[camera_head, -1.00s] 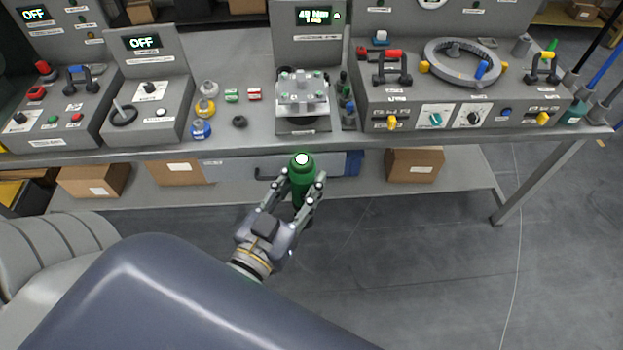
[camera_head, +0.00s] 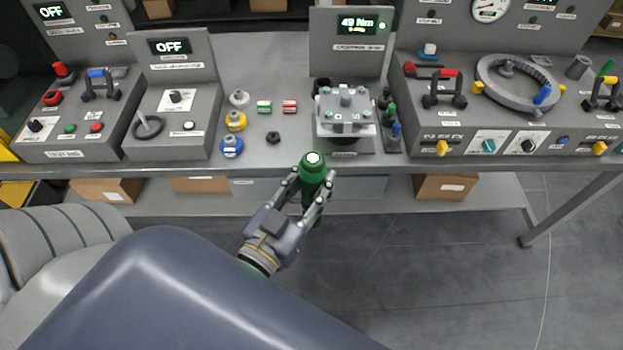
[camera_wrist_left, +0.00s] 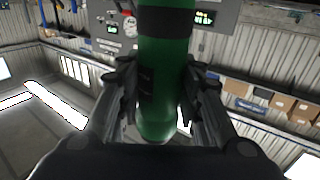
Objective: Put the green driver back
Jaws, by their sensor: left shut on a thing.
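The green driver (camera_head: 313,176) is upright in my left gripper (camera_head: 311,196), which is shut around its body in front of the bench's front edge. In the left wrist view the green driver (camera_wrist_left: 164,70) stands between the two fingers of the left gripper (camera_wrist_left: 162,95). Behind it on the bench is a station with a grey metal block (camera_head: 346,108) and a display reading 49 Nm (camera_head: 358,24). Beside that block, to its right, is a narrow rack (camera_head: 392,138) with small dark, green and blue-topped items. My right gripper is out of view.
The bench (camera_head: 270,155) has its front edge just beyond the driver. Control panels (camera_head: 510,115) fill the right. Cardboard boxes (camera_head: 445,187) sit on the lower shelf.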

